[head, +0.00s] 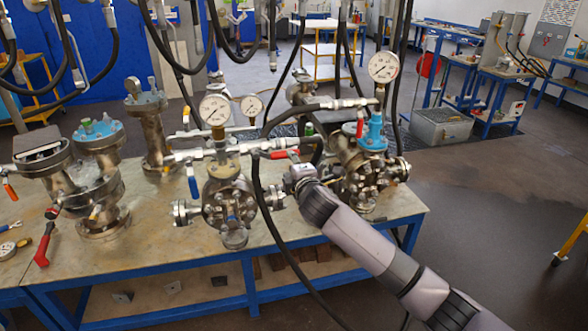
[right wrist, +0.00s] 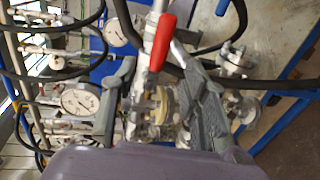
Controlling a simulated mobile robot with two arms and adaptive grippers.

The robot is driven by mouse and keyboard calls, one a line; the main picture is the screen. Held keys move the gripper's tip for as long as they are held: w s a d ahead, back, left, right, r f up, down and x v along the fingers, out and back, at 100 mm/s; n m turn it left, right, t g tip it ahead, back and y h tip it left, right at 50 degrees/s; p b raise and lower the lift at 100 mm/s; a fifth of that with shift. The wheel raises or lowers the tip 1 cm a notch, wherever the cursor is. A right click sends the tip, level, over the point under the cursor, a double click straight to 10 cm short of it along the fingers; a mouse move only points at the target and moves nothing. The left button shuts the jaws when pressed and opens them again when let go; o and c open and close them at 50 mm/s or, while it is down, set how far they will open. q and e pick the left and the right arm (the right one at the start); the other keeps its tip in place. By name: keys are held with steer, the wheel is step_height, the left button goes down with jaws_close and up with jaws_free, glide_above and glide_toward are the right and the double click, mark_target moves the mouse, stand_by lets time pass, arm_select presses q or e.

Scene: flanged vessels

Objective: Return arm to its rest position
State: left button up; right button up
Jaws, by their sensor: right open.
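My right arm (head: 375,245) reaches in from the lower right over the bench. My right gripper (head: 296,167) is at the middle of the bench, close to a red valve handle (head: 280,154) between the two front vessels. In the right wrist view the gripper (right wrist: 160,88) has its two grey fingers spread apart. The red handle (right wrist: 162,42) appears between and beyond them; I cannot tell whether a finger touches it. Nothing is clearly held. My left gripper is not in view.
The front middle vessel (head: 230,205) and the right vessel with the blue fitting (head: 365,165) flank my gripper. Pressure gauges (head: 215,109) (head: 384,67) stand above them. Black hoses (head: 262,200) hang around my arm. Floor (head: 500,220) right of the bench (head: 150,255) is open.

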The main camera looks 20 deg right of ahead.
steer(key=shift+s+r, duration=0.15)
steer(key=shift+s, duration=0.55)
